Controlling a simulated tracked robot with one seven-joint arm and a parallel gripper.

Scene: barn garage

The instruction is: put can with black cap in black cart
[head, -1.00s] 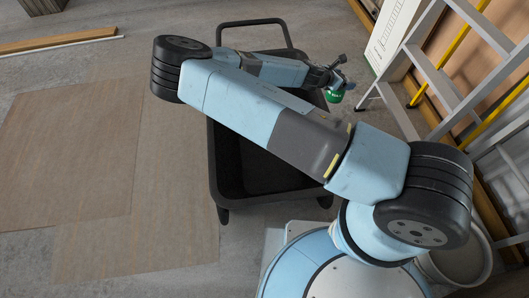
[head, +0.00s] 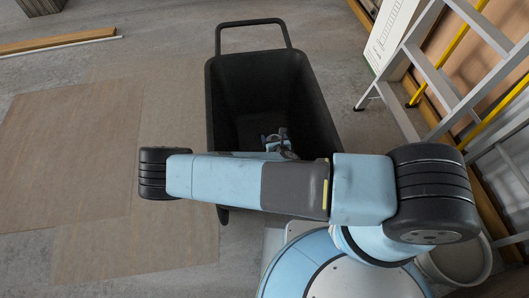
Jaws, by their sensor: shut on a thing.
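The black cart (head: 216,100) stands in the middle of the head view, its deep tub open at the top and its handle at the far end. My gripper (head: 283,142) is over or inside the cart's tub, toward the near half. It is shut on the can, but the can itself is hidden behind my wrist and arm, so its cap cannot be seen. I cannot tell how far the gripper is above the tub floor. My arm covers the near end of the cart.
A metal ladder (head: 437,75) leans at the right, beside a white panel (head: 395,30). A pale bucket (head: 455,262) stands at the lower right. Flat brown boards (head: 65,150) lie on the floor at the left. A wooden beam (head: 57,40) lies at the upper left.

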